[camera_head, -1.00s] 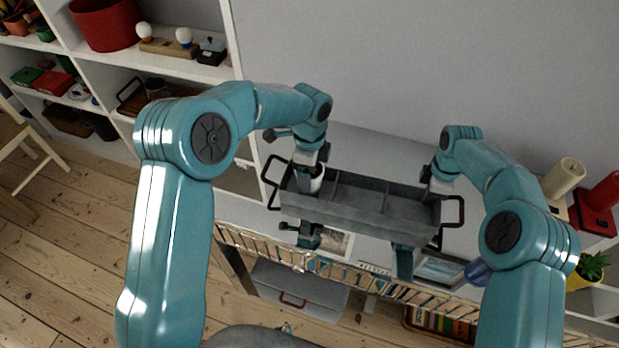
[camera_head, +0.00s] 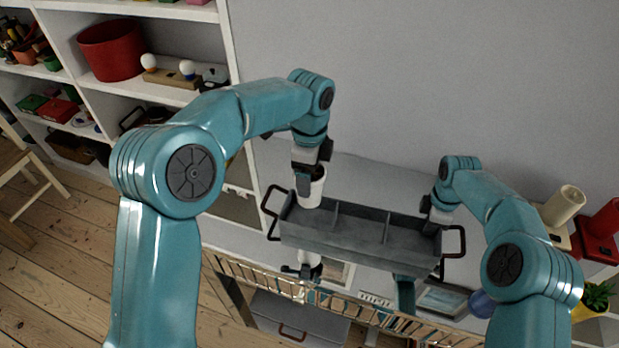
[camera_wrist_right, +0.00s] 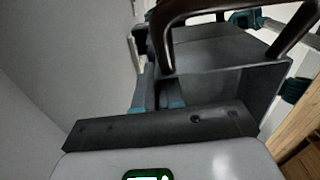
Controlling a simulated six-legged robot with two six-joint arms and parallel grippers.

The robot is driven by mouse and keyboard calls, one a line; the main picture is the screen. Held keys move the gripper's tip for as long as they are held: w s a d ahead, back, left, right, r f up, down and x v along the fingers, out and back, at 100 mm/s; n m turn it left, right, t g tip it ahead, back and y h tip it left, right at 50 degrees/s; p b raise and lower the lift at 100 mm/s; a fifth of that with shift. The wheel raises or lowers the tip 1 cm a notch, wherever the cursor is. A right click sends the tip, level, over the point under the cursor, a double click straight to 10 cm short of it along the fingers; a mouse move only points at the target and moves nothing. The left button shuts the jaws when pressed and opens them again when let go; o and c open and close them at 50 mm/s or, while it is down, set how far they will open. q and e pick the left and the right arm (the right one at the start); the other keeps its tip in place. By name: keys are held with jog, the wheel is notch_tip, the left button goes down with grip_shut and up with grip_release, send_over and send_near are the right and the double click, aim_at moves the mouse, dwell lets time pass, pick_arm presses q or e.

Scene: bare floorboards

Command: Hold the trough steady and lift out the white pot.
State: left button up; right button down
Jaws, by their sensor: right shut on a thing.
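The grey trough (camera_head: 345,240) has dividers inside and a dark loop handle at each end. The white pot (camera_head: 314,190) is at its left end, with most of its side showing above the trough. My left gripper (camera_head: 304,182) is shut on the pot at its rim. My right gripper (camera_head: 428,212) is at the trough's right end, shut on its wall. In the right wrist view, the trough (camera_wrist_right: 215,55) and its handle (camera_wrist_right: 165,45) show close ahead. The teal-marked fingers (camera_wrist_right: 157,100) are at its edge, and their tips are partly hidden.
White shelves (camera_head: 232,60) with a red pot (camera_head: 110,50) stand at the left. A cream cylinder (camera_head: 565,204) and a red object (camera_head: 602,222) are at the right. The grey wall behind is clear.

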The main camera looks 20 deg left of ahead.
jog(key=c, duration=1.2)
grip_release()
jog(key=shift+r, duration=0.1)
